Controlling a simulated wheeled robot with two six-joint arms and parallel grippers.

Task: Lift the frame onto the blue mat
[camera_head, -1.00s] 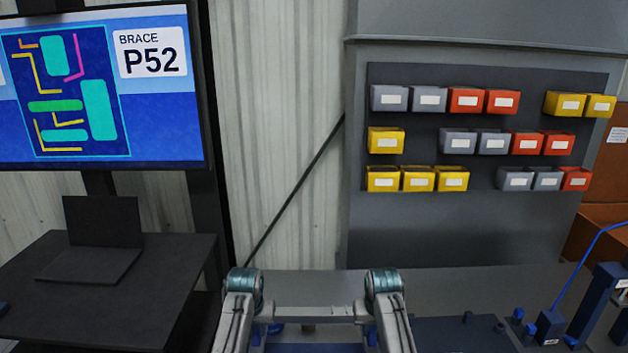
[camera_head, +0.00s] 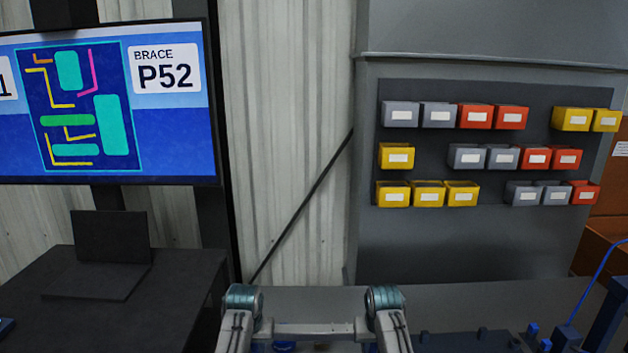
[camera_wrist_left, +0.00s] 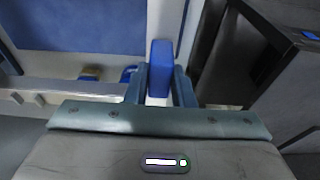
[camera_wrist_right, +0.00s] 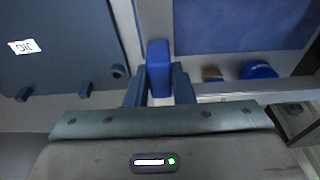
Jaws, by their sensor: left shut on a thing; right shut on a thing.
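A pale grey frame bar (camera_head: 315,328) spans between my two arms at the bottom of the head view. In the left wrist view my left gripper (camera_wrist_left: 160,88) is shut on an upright blue grip (camera_wrist_left: 159,66) on the frame's side. In the right wrist view my right gripper (camera_wrist_right: 159,88) is shut on a matching blue grip (camera_wrist_right: 158,66) on the opposite side. A flat blue surface (camera_wrist_left: 80,25) shows inside the frame's bars; I cannot tell whether it is the mat. The frame's height above what lies below cannot be told.
A black desk (camera_head: 95,310) with a laptop stands at left under a screen (camera_head: 105,105). A grey bench top (camera_head: 480,305) with dark blue fixtures (camera_head: 608,320) lies at right. A bin wall (camera_head: 490,240) stands behind. A labelled dark panel (camera_wrist_right: 60,45) borders the frame's right side.

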